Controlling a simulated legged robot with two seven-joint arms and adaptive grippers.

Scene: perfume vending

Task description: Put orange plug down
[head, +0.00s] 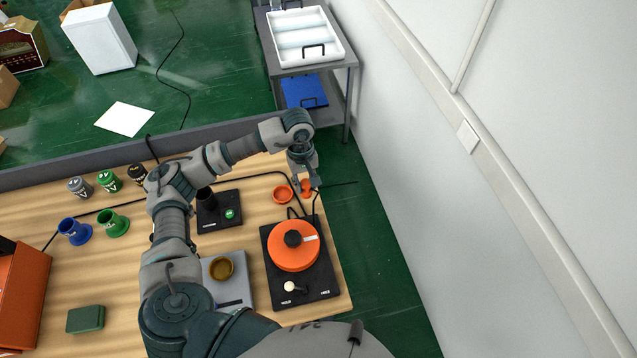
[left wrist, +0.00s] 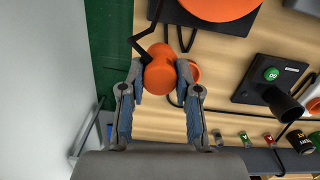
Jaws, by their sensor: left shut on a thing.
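The orange plug (head: 306,188) is at the right end of the wooden table, near its far corner. It also shows in the left wrist view (left wrist: 159,74), between the two fingers. My left gripper (head: 303,178) is shut on it from above. I cannot tell whether the plug touches the table. An orange ring-shaped piece (head: 283,194) lies just left of the plug; in the left wrist view it is partly hidden behind the plug and a finger. My right gripper is not in view.
A black unit with an orange round top (head: 293,246) stands nearer me, with black cables by the plug. A black base with a green button (head: 231,213) is to the left. The wall is to the right.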

